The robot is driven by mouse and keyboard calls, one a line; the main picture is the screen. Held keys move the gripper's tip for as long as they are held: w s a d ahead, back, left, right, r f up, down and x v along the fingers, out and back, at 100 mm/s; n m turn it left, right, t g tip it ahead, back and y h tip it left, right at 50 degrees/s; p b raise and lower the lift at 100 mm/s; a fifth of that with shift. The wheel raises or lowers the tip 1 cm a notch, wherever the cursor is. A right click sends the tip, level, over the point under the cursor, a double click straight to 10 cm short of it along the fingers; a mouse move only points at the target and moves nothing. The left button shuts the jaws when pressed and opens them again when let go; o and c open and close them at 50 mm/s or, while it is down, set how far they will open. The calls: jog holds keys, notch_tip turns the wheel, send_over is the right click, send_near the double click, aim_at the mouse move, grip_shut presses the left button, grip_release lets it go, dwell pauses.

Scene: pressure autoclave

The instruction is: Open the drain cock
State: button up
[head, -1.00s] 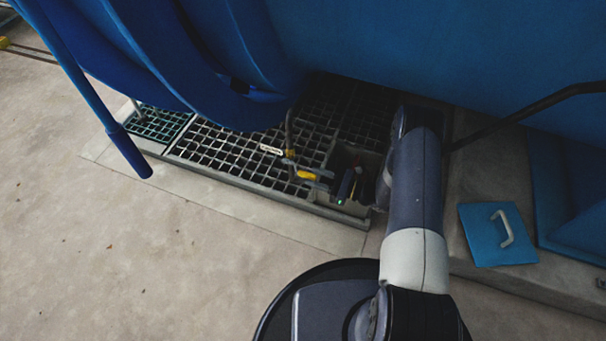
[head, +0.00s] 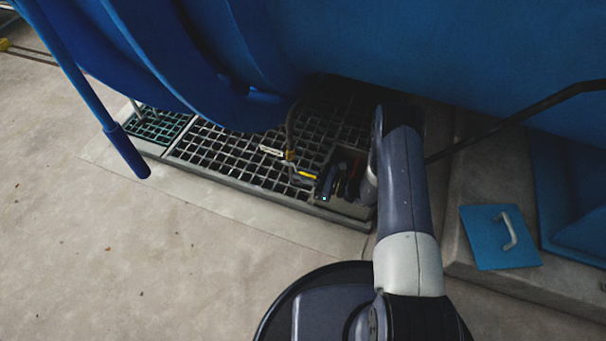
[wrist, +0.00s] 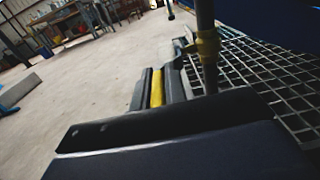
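The drain cock has a brass body (head: 289,155) on a thin vertical pipe below the blue vessel, with a yellow lever (head: 308,174) reaching right from it. In the wrist view the brass body (wrist: 207,45) stands just beyond the fingertips. My gripper (head: 307,175) is at the lever, its grey fingers on either side. In the wrist view the yellow lever (wrist: 157,88) fills the narrow gap between the dark fingers, and the gripper looks shut on it. The dark gripper housing hides the lever's near end in the wrist view.
A floor grating (head: 225,150) lies below the cock, with a concrete kerb along its near side. The blue vessel (head: 400,50) hangs close above. A blue plate with a handle (head: 499,237) lies at right. Open concrete floor (head: 130,240) is at left.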

grip_shut()
jog(key=shift+r, duration=0.1)
